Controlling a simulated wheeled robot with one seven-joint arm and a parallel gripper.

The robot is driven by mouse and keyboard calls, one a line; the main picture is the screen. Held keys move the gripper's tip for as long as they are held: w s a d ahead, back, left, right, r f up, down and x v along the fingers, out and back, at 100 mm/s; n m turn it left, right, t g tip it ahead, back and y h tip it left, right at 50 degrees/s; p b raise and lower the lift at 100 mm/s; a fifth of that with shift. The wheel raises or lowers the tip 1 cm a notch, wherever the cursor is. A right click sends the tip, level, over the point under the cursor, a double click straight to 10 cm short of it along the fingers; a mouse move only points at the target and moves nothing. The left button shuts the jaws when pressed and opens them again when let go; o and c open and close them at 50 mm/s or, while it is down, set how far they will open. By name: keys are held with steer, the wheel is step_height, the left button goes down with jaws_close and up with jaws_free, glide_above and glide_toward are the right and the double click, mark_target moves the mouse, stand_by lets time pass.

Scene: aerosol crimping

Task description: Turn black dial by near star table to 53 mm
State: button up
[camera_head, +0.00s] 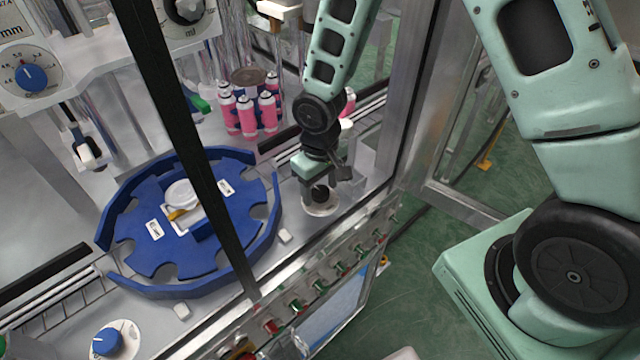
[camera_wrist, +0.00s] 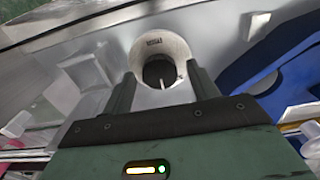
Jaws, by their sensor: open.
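The black dial (camera_head: 320,194) stands on a round white scale plate (camera_head: 321,209) on the machine deck, right of the blue star table (camera_head: 190,225). My gripper (camera_head: 321,180) points down right over the dial. In the wrist view the dark dial (camera_wrist: 160,73) with a pale pointer line shows between the open fingertips (camera_wrist: 161,76). One finger is on each side, and I see no clear contact. The scale plate (camera_wrist: 154,46) has a small printed label at its top; its numbers and the dial's setting are too small to read.
A blue dial (camera_head: 107,341) is at the front left and another blue dial (camera_head: 33,77) at the upper left. Pink cans (camera_head: 248,115) stand behind the star table. A dark frame post (camera_head: 195,170) crosses the view. Buttons (camera_head: 319,284) line the front panel.

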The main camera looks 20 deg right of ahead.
steer(key=c, duration=1)
steer(key=shift+n, duration=0.3)
steer(key=n, duration=0.3)
steer(key=shift+n, duration=2.1)
steer(key=o, duration=1)
